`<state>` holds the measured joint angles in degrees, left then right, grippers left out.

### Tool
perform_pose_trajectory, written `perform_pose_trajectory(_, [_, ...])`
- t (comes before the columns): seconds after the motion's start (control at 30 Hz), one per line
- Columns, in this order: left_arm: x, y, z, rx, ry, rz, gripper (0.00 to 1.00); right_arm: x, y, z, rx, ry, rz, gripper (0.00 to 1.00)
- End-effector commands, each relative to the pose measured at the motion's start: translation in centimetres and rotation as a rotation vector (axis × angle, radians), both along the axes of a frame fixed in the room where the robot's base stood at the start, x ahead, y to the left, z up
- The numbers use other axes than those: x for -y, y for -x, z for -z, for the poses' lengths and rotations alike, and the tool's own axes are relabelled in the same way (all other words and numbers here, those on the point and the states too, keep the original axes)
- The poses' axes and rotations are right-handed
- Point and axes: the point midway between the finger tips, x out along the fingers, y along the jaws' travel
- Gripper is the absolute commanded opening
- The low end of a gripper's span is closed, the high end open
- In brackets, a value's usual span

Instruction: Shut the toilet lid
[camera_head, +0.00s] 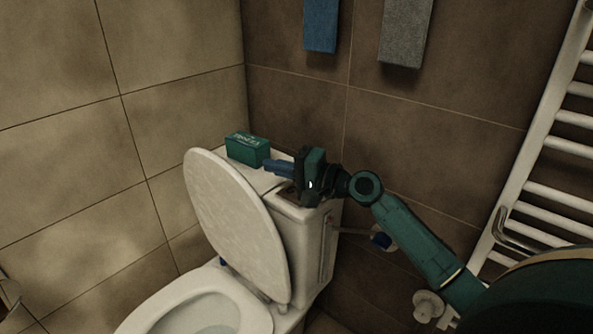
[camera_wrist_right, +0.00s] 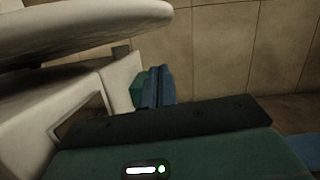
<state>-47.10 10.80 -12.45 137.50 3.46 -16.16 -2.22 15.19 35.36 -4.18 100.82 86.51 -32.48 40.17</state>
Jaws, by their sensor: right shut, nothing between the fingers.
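The toilet lid (camera_head: 237,220) stands raised, leaning back toward the cistern (camera_head: 303,235). The seat and bowl (camera_head: 205,312) are uncovered below it. My right gripper (camera_head: 272,166) is over the cistern top, behind the lid's upper part, with its fingers pointing left. Its blue fingers are shut and empty. In the right wrist view the fingers (camera_wrist_right: 154,88) show beyond the dark gripper body, and the lid (camera_wrist_right: 85,28) spans the upper left, apart from them. Whether the fingers touch the lid is hard to tell in the head view. My left gripper is not in view.
A green box (camera_head: 247,150) stands on the cistern top just beyond my right fingertips. A white towel radiator (camera_head: 540,150) is at the right. Blue and grey towels (camera_head: 321,25) hang on the back wall. The space in front of the lid is clear.

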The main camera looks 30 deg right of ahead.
Motion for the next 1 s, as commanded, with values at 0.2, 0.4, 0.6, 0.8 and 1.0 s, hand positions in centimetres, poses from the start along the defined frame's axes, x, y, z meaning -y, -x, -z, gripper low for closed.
perform_pose_trajectory(0.2, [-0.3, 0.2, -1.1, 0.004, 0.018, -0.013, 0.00, -3.0, -0.7, 0.1, 0.000, 0.000, -0.002, 0.00])
perform_pose_trajectory(0.4, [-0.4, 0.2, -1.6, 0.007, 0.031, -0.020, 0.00, -4.5, -0.1, 0.4, -0.001, 0.001, 0.000, 0.00])
perform_pose_trajectory(0.6, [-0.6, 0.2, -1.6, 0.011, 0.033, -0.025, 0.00, -4.7, -0.1, 0.5, 0.000, 0.000, 0.001, 0.00])
perform_pose_trajectory(0.8, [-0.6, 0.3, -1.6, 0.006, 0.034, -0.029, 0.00, -4.7, -0.1, 0.5, 0.000, 0.001, 0.001, 0.00])
perform_pose_trajectory(1.0, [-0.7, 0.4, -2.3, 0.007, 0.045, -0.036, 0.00, -5.4, 0.0, 0.4, 0.007, 0.022, 0.000, 0.00])
